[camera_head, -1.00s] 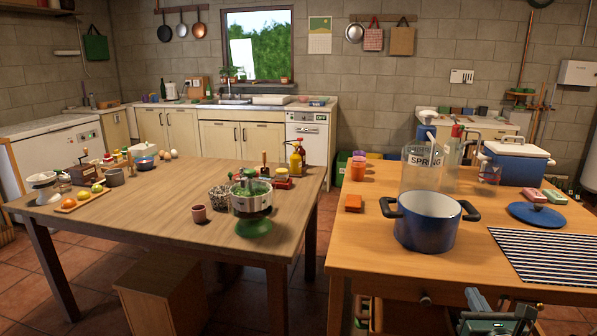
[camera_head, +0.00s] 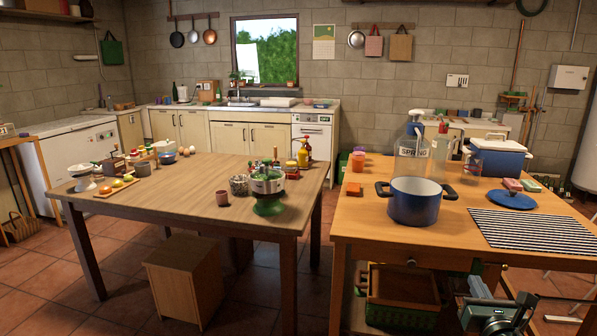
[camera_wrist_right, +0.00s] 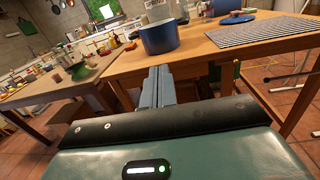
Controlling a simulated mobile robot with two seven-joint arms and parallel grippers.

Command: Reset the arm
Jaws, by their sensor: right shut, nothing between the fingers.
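My right gripper (camera_head: 479,287) is low at the bottom right of the head view, in front of the right table's front edge and below its top. In the right wrist view its grey fingers (camera_wrist_right: 159,78) lie together, shut and empty, pointing toward the table front. They appear apart from the table. My left gripper is not in any view.
The right wooden table (camera_head: 365,235) bears a blue pot (camera_head: 415,205), a striped mat (camera_head: 530,232), a blue lid (camera_head: 511,200) and a cooler (camera_head: 497,160). A crate (camera_head: 400,315) sits beneath. A second table (camera_head: 185,205) stands left, with a wooden box (camera_head: 185,280) below it.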

